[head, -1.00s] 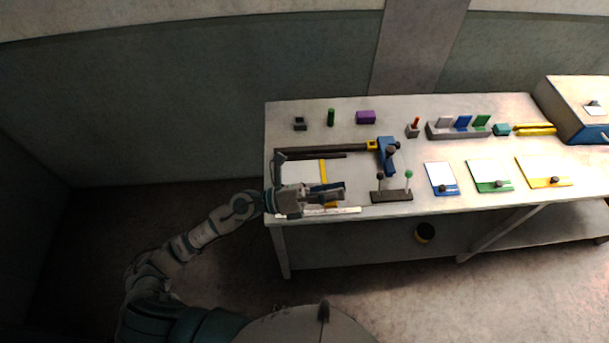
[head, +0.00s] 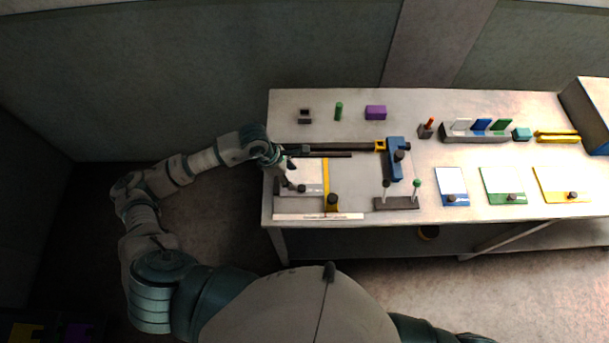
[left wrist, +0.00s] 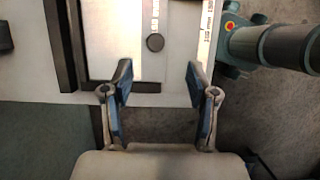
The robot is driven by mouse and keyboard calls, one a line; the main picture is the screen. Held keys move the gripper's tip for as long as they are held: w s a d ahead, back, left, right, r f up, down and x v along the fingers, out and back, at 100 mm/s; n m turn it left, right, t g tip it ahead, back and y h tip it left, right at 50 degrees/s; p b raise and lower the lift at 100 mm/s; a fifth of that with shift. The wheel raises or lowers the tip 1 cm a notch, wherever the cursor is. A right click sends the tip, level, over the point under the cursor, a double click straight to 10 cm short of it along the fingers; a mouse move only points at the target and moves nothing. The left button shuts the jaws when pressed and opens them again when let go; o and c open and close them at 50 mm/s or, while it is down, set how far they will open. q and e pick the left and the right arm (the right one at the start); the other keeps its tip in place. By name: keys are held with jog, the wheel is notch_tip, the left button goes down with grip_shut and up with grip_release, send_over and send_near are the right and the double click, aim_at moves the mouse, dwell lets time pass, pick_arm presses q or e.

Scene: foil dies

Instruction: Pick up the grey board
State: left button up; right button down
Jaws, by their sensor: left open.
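The grey board (head: 314,190), a white sheet with a grey strip and a dark knob, lies flat at the left end of the table. A yellow strip stands along its right side. In the left wrist view the board (left wrist: 115,45) lies just ahead of the fingertips, its dark knob showing near the middle. My left gripper (head: 288,180) is over the board's left end, partly hiding it. In the left wrist view the gripper (left wrist: 160,78) is open, with nothing between its blue-padded fingers. My right gripper is out of view.
A dark bar (head: 325,154) runs behind the board, and a white ruler (head: 318,216) lies in front. A blue block (head: 396,150) and a dark stand (head: 397,203) are to the right. Blue (head: 453,200), green (head: 507,199) and yellow (head: 567,198) boards lie farther right.

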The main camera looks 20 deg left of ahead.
aim_at(301, 187)
pick_arm(q)
jog(key=x, duration=0.3)
jog(key=shift+w+a+f, duration=0.25)
jog(key=shift+w+f, duration=0.05)
jog(key=shift+f, duration=0.2)
notch_tip(301, 187, down, 2)
jog(key=shift+f+p, duration=0.1)
jog(key=shift+p, duration=0.35)
jog(key=x, duration=0.2)
jog(key=d+p+x, duration=0.1)
jog(key=x, duration=0.1)
jog(key=shift+w+d+f, duration=0.1)
jog(key=shift+w+f, duration=0.1)
jog(key=shift+d+f, duration=0.15)
jog(key=shift+a, duration=0.3)
jog(key=c, duration=0.7)
jog(key=shift+a, duration=0.1)
grip_shut()
jog(key=shift+s+f, duration=0.1)
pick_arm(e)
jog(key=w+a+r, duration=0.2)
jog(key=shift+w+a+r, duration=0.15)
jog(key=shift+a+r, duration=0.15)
